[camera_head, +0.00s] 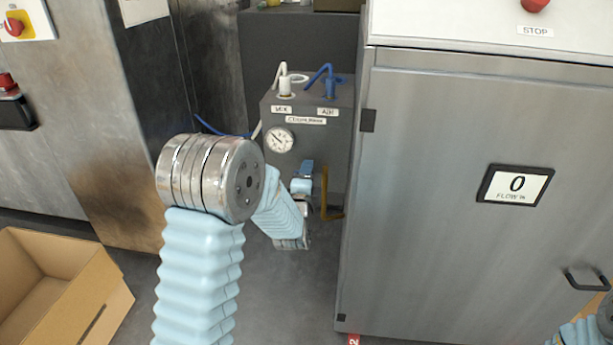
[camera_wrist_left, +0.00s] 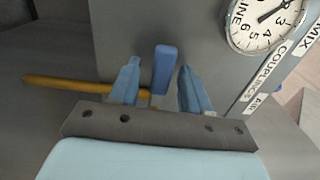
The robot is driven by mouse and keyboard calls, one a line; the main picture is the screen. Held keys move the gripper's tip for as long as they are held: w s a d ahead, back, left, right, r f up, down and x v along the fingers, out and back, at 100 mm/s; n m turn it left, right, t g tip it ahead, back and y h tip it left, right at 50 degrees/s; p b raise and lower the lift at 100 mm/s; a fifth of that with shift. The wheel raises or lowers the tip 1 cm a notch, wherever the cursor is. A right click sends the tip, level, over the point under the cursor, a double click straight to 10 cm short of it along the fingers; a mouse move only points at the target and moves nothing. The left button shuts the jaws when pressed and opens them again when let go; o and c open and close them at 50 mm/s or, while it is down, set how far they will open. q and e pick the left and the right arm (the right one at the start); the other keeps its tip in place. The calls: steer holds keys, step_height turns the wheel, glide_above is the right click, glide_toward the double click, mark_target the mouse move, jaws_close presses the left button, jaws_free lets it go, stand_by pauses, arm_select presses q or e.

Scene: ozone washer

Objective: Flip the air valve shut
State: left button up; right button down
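The grey air box (camera_head: 312,148) has a round gauge (camera_head: 279,140) and labels on its front. Its valve has a blue handle (camera_wrist_left: 164,68) and a yellow pipe (camera_wrist_left: 75,85); the pipe also shows in the head view (camera_head: 324,190). My left gripper (camera_wrist_left: 155,82) is at the valve, its two blue fingers open, one on each side of the handle. Small gaps show between handle and fingers. In the head view my left gripper (camera_head: 303,184) is partly hidden by my own arm. My right gripper is not in view; only part of that arm shows at bottom right.
A steel cabinet (camera_head: 440,200) with a flow display (camera_head: 516,185) stands close to the right of the box. An open cardboard box (camera_head: 105,310) is on the floor at lower left. Hoses (camera_head: 327,85) rise from the box top.

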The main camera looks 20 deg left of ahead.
arm_select(q)
steer(key=b+v, duration=1)
steer(key=v, duration=0.3)
steer(key=shift+s+b, duration=0.4)
steer(key=shift+d, duration=0.1)
